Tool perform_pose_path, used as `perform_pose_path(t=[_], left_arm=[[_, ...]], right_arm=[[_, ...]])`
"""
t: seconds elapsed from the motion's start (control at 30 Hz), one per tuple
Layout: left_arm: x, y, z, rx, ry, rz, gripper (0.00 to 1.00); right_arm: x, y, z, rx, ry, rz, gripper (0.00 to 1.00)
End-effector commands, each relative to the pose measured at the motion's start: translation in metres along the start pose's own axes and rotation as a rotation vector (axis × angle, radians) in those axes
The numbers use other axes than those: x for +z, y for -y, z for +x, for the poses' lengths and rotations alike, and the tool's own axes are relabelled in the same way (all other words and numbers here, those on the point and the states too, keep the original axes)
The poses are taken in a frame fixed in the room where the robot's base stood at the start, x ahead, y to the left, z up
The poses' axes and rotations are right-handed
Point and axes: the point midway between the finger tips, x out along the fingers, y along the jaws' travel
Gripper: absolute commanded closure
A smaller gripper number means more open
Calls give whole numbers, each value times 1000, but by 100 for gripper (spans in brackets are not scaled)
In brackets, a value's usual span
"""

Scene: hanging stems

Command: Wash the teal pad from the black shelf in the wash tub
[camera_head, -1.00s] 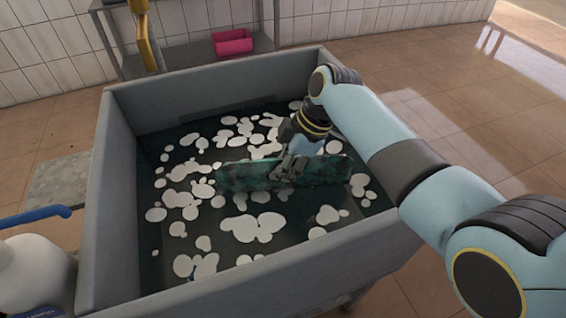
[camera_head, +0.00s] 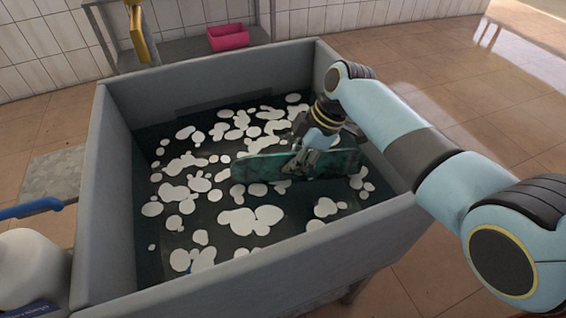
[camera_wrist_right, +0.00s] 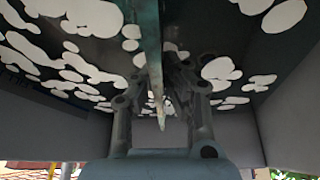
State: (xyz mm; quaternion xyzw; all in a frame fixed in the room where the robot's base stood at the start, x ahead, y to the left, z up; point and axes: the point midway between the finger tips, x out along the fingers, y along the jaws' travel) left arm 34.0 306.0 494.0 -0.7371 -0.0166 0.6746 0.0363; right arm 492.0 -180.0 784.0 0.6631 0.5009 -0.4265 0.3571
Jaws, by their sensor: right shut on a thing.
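The wash tub (camera_head: 92,190) is a large grey basin with dark water and white foam patches. My right gripper (camera_head: 300,160) is inside the tub, shut on the teal pad (camera_head: 335,163). The pad is long, flat and stained dark, and is held on edge at the water, with foam around it. I cannot tell how deep its lower edge sits. In the right wrist view the pad (camera_wrist_right: 153,45) shows edge-on between the fingers of the right gripper (camera_wrist_right: 160,100). My left gripper is not in view.
A grey metal shelf (camera_head: 185,53) with a pink bin (camera_head: 228,37) stands behind the tub by the tiled wall. A yellow upright part (camera_head: 140,32) hangs at the back left. A white bottle (camera_head: 30,270) and a blue handle (camera_head: 32,208) are at the left. Tiled floor is open at right.

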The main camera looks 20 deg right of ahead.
Motion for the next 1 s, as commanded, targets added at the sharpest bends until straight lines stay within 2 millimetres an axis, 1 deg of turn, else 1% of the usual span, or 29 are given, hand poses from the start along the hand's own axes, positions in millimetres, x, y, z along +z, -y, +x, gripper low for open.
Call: perform_pose_path(t=[0.03,0.1,0.27,0.37,0.63,0.77,0.9,1.0], left_arm=[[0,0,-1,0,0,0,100],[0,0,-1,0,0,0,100],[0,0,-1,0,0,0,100],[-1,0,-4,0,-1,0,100],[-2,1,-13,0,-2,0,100],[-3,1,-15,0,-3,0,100],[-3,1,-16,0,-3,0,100],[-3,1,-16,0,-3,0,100]], right_arm=[[7,-2,-2,0,3,1,100],[13,-4,-5,-1,2,2,100],[17,-5,-6,-1,-1,1,100],[10,-3,-4,-2,-2,1,100],[-26,8,9,-2,-4,0,100],[-39,13,15,-3,-3,1,100],[-44,14,18,-1,0,1,100],[-39,13,16,0,2,1,100]])
